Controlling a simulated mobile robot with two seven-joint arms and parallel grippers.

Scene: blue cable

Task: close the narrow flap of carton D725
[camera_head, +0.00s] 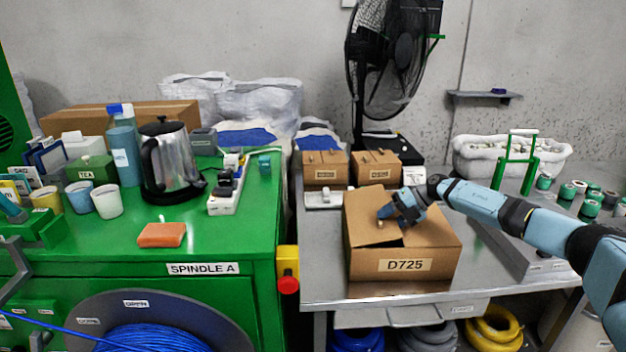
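Carton D725 (362,266) stands on the grey metal table, its label facing me. A brown flap (364,208) at its left and back is tilted up. The panel at the front right of the top (432,232) looks nearly flat. A dark gap shows between them. My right gripper (384,213) is over the carton's top, close against the raised flap; I cannot tell if it touches. Its fingers are small and partly hidden, so its opening is unclear. My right arm comes in from the right edge. My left gripper is not in view.
Two small cartons (325,166) stand behind D725, near a black fan (385,60). A green bench (225,245) with a kettle (168,160) and cups is on the left. A red button (288,284) sticks out at its edge.

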